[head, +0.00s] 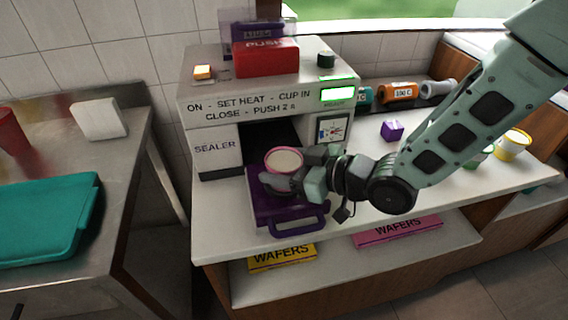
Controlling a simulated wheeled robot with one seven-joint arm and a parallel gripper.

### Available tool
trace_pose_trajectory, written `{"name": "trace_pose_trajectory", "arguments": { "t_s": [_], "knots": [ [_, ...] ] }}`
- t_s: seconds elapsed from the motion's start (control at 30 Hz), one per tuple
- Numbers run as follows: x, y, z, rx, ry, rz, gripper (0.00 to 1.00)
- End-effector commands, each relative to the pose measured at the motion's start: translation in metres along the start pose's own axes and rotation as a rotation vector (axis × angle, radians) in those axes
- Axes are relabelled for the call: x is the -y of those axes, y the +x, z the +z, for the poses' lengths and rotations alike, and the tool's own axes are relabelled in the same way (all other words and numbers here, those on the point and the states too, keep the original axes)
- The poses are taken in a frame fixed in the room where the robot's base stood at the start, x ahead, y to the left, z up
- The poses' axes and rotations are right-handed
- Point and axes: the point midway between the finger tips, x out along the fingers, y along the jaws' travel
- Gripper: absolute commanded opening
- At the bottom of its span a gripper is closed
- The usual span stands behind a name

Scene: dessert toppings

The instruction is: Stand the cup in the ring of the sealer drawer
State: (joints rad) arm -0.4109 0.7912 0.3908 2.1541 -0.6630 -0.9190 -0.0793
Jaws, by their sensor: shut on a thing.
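The cup (284,160) has a pink rim and a pale inside, and it looks upright. My gripper (283,182) reaches in from the right and is shut on the cup. The cup is over the purple sealer drawer (264,209), which is pulled out at the front of the sealer (200,105). The drawer's purple handle (300,226) faces the front. The ring is hidden by the cup and gripper. I cannot tell whether the cup's base is in the ring or above it.
A red push block (266,58) and a lit green display (338,94) are on the sealer. A purple cube (392,130) and a yellow-rimmed cup (513,144) stand on the right of the counter (225,238). Wafer boxes lie on the shelf below.

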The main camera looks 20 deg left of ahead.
Motion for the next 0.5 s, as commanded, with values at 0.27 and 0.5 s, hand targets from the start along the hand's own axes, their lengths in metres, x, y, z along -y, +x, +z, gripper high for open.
{"name": "trace_pose_trajectory", "arguments": {
  "t_s": [0.27,0.5],
  "knots": [
    [0.0000,0.0000,0.0004,0.000,0.000,0.000,0.85],
    [-0.0008,-0.0049,-0.0032,0.001,0.000,0.002,0.85]
  ]
}}
